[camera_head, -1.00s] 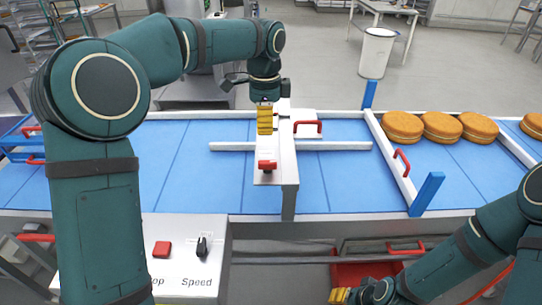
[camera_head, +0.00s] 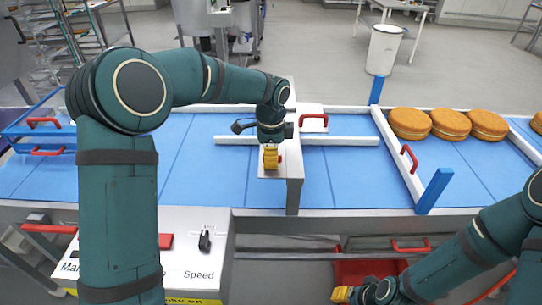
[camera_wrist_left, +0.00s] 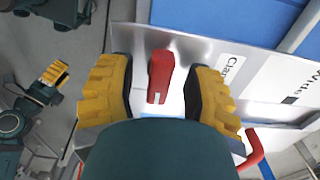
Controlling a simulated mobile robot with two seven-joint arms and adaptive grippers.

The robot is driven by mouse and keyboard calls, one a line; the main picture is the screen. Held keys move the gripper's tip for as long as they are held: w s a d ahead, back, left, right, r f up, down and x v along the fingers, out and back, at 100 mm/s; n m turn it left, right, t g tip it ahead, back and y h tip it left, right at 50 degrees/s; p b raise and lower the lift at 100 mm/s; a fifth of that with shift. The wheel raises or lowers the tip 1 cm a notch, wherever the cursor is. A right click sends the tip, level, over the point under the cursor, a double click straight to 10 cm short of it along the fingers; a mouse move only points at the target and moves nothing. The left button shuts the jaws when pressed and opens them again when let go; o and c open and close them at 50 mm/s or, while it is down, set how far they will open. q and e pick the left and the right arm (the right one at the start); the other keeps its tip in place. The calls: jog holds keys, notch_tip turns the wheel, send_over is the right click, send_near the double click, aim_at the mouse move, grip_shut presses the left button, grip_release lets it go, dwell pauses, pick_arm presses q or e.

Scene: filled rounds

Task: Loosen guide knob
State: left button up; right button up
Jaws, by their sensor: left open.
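The red guide knob (camera_wrist_left: 160,76) stands on the metal bridge over the blue conveyor, beside lettering that is partly cut off. In the left wrist view it sits between the two yellow fingers of my open left gripper (camera_wrist_left: 160,92), with gaps on both sides. In the head view my left gripper (camera_head: 271,158) hangs over the bridge (camera_head: 294,165) and mostly hides the knob. My right gripper (camera_head: 341,294) is low at the front, away from the knob; its jaw opening is unclear.
White guide rails (camera_head: 340,141) run out from both sides of the bridge. Several round filled cakes (camera_head: 410,123) lie on the belt (camera_head: 340,180) at the right. A control box (camera_head: 205,265) with a Speed switch is at the front left. A red crate (camera_head: 365,270) is below the conveyor.

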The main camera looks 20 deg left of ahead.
pick_arm(q)
jog(key=shift+c, duration=0.4)
grip_shut()
jog(key=n, duration=0.4)
jog(key=shift+s+f+n+p, duration=0.1)
jog(key=shift+s+n+p, duration=0.05)
jog(key=shift+n+p, duration=0.2)
jog(key=n, duration=0.4)
jog(key=shift+d+n, duration=0.1)
jog(key=shift+n, duration=0.25)
jog(key=n, duration=0.4)
jog(key=shift+n+p, duration=0.3)
jog(key=shift+d+n, duration=0.1)
jog(key=shift+n, duration=1.9)
